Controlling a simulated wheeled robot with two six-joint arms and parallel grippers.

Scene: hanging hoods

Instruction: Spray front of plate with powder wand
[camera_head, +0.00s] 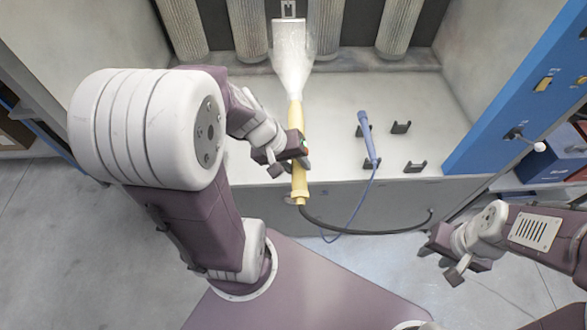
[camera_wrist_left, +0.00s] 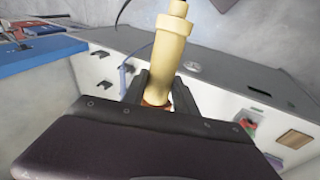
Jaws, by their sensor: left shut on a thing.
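The yellow powder wand (camera_head: 299,183) is held in my left gripper (camera_head: 290,157), whose fingers are shut around its grip. In the left wrist view the wand (camera_wrist_left: 167,50) stands between the two fingers (camera_wrist_left: 158,90). The wand points away from me, and a whitish spray cone fans from its tip toward the plate. The plate (camera_head: 289,34) is a pale, flat rectangle hanging from a hook at the top of the head view. Its lower part is veiled by the spray. My right gripper (camera_head: 441,266) is empty, its fingers apart, at the lower right.
A blue wand (camera_head: 367,138) rests on dark holders (camera_head: 401,127) on the booth's pale ledge (camera_head: 345,160). A black hose (camera_head: 365,231) and a blue cable hang in front of the booth. Ribbed filter columns (camera_head: 248,28) stand behind the plate. A blue control panel (camera_head: 520,95) stands at the right.

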